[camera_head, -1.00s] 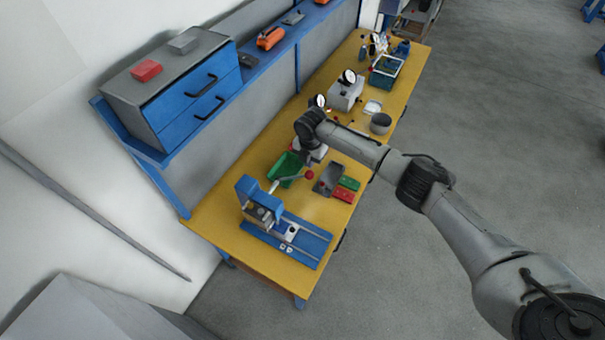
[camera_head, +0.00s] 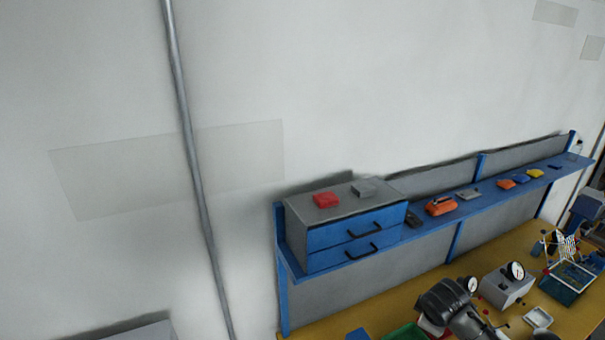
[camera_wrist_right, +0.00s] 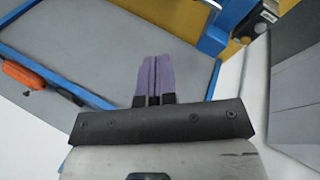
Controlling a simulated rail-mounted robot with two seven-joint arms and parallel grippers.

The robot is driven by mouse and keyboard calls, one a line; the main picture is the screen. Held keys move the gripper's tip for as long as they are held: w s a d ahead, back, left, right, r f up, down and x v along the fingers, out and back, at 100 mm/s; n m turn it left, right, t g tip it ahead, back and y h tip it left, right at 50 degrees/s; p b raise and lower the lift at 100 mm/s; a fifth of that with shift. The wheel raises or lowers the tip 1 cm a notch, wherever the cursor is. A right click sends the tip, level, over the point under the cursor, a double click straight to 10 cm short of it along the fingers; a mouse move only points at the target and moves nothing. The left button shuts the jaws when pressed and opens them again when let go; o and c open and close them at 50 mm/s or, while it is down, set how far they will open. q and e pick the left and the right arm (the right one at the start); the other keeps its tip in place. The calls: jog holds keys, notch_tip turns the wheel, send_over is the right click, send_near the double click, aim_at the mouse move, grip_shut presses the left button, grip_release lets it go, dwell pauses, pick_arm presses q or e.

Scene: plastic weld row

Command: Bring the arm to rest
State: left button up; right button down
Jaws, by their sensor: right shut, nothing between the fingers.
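My right gripper (camera_wrist_right: 153,80) shows in the right wrist view with its two purple fingers together and nothing between them. Behind the fingers is a grey panel in a blue frame (camera_wrist_right: 213,80). I cannot tell any contact with it. In the head view a dark part of my right arm is at the bottom edge, over the yellow bench (camera_head: 421,294); the fingers cannot be made out there. My left gripper is not in view.
A blue shelf (camera_head: 350,259) above the bench holds a drawer unit (camera_head: 340,222) and an orange tool (camera_head: 440,206). A grey box with a gauge (camera_head: 506,286), a white tray (camera_head: 538,317) and a blue crate (camera_head: 566,284) are on the bench. A green bin (camera_head: 405,332) is partly cut off.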

jog(key=s+a+r+m+t+y, duration=0.1)
jog(key=s+a+r+m+t, duration=0.3)
jog(key=a+r, duration=0.6)
jog(key=s+a+t+y, duration=0.1)
jog(key=s+a+t, duration=0.1)
jog(key=s, duration=0.5)
jog(key=s+f+m+g, duration=0.1)
jog(key=s+f+g, duration=0.1)
jog(key=s+f, duration=0.5)
jog(key=s+f+m+g, duration=0.1)
jog(key=s+f, duration=0.6)
jog(key=s, duration=0.7)
jog(key=s+f+m+g, duration=0.2)
jog(key=s+f+g, duration=0.1)
jog(key=s+f, duration=0.5)
jog(key=shift+s+d+g+y, duration=0.35)
jog(key=shift+s+g+y, duration=0.05)
jog(key=shift+s, duration=0.85)
